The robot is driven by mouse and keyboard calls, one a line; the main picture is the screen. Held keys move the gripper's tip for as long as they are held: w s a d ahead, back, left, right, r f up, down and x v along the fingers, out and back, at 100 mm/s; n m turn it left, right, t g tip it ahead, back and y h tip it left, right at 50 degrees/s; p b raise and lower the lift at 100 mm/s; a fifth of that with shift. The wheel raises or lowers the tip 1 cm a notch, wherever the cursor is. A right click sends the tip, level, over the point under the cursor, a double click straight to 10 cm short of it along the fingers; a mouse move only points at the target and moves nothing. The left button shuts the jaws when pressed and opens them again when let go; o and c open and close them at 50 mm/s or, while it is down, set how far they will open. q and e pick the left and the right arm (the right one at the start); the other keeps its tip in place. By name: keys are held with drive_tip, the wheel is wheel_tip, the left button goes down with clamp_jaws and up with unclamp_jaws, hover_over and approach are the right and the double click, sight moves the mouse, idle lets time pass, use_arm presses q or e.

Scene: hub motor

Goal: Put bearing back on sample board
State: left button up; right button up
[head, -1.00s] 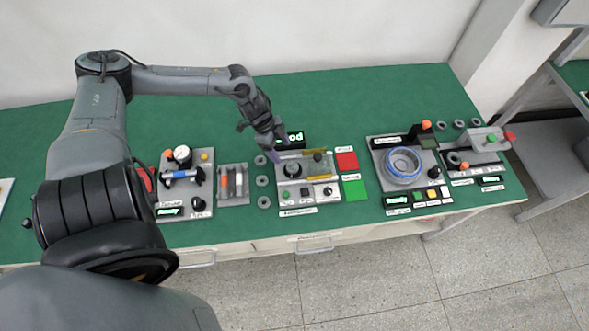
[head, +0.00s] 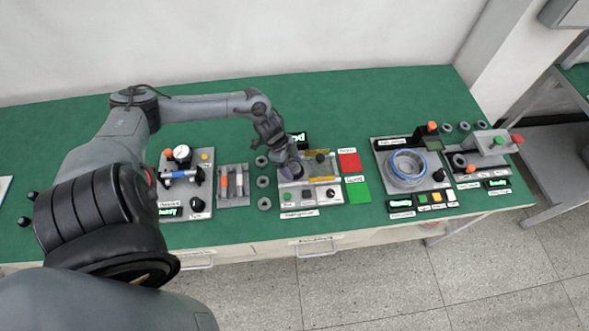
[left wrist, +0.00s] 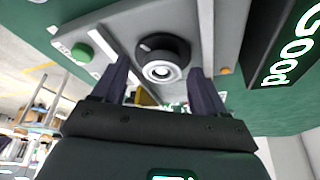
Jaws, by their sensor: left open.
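A metal ring-shaped bearing (left wrist: 162,70) sits at a round black fixture (left wrist: 160,46) on the grey test station, seen in the left wrist view. In the head view the station (head: 312,194) is at mid-table, and my gripper covers the fixture. My left gripper (head: 287,167) is over the station. In the left wrist view its two open fingers (left wrist: 162,88) lie on either side of the bearing; contact cannot be told. Three more grey rings stand in a column left of the station, one of them the middle ring (head: 263,182). I cannot tell which surface is the sample board.
A display (left wrist: 290,48) beside the fixture reads "Good". Red (head: 349,163) and green (head: 358,191) pads lie right of the station. A tool tray (head: 233,186) and gauge board (head: 184,190) are to the left, a blue-ringed motor housing (head: 408,164) to the right. The table behind is clear.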

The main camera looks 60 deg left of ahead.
use_arm(q)
drive_tip(key=c, duration=1.2)
drive_tip(key=shift+c, duration=0.2)
drive_tip(key=shift+r, duration=0.1)
